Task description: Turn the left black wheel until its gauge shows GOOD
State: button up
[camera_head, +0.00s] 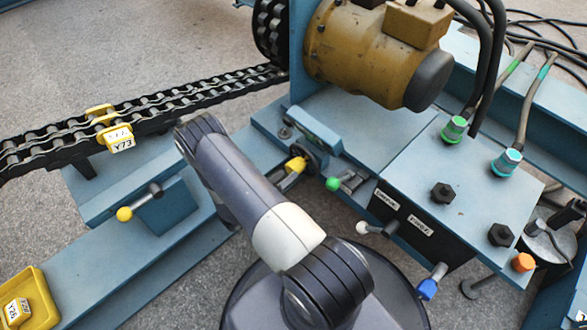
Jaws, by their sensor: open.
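A small dark round part (313,160), which may be a wheel, sits behind a yellow-tipped handle near the middle. It is partly covered, and I cannot tell whether it is the left black wheel. Two black knobs, a left one (443,193) and a right one (500,235), stand on the blue box at the right. No gauge face or GOOD mark can be made out. My arm crosses the lower middle and leans up to the left, ending near the chain. My gripper's fingers do not show.
A double chain (190,100) with a yellow tag runs across the upper left. A brown motor (370,50) stands above the blue box (430,160). Levers with yellow (124,214), green (333,184), white (362,228) and blue (428,289) knobs stick out. Cables lie at upper right.

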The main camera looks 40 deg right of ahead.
aim_at(290, 172)
jog(key=shift+w+d+b, duration=0.2)
jog(key=shift+d, duration=1.05)
jog(key=shift+w+d+b, duration=0.15)
jog(key=shift+d+b, duration=0.05)
jog(key=shift+d, duration=1.05)
jog(key=c, duration=1.4)
